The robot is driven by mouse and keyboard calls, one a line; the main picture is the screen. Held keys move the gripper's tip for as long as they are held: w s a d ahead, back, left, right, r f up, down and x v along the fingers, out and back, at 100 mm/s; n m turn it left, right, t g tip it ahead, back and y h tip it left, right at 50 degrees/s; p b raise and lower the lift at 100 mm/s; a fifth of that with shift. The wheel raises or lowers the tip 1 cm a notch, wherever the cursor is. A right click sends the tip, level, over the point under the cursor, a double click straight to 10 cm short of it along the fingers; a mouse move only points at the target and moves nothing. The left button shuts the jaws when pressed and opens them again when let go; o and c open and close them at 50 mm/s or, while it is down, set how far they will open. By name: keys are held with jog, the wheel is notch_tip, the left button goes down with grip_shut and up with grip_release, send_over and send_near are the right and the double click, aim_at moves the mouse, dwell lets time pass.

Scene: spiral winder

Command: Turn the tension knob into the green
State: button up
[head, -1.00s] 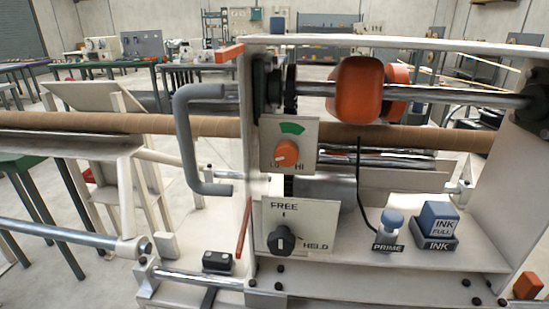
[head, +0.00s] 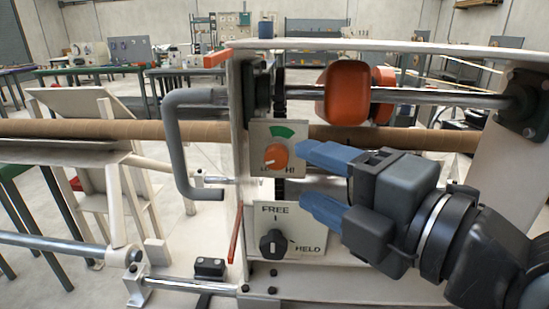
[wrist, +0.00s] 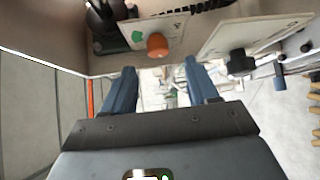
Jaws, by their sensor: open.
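The tension knob (head: 276,156) is an orange dial on a pale plate marked LO and HI, with a green patch (head: 283,132) above it. Its white pointer mark seems to lie toward the left, off the green; it is small. In the wrist view the knob (wrist: 157,45) stands beyond my fingertips, between and above them, with the green patch (wrist: 138,37) beside it. My gripper (head: 308,178) has blue fingers, open and empty, to the right of the knob plate. The upper finger is close to the plate's right edge. I see no contact with the knob.
Below is a black knob (head: 272,243) on a FREE/HELD plate, near my lower finger. A grey crank handle (head: 178,140) sticks out on the left. An orange roller (head: 343,92) and a steel shaft (head: 440,95) lie above. A cardboard tube (head: 120,130) runs behind.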

aim_at(277, 162)
jog(key=p+x, duration=0.1)
jog(key=x, duration=0.7)
jog(key=shift+s+r, duration=0.1)
jog(key=shift+c, duration=0.2)
jog(key=c, duration=0.9)
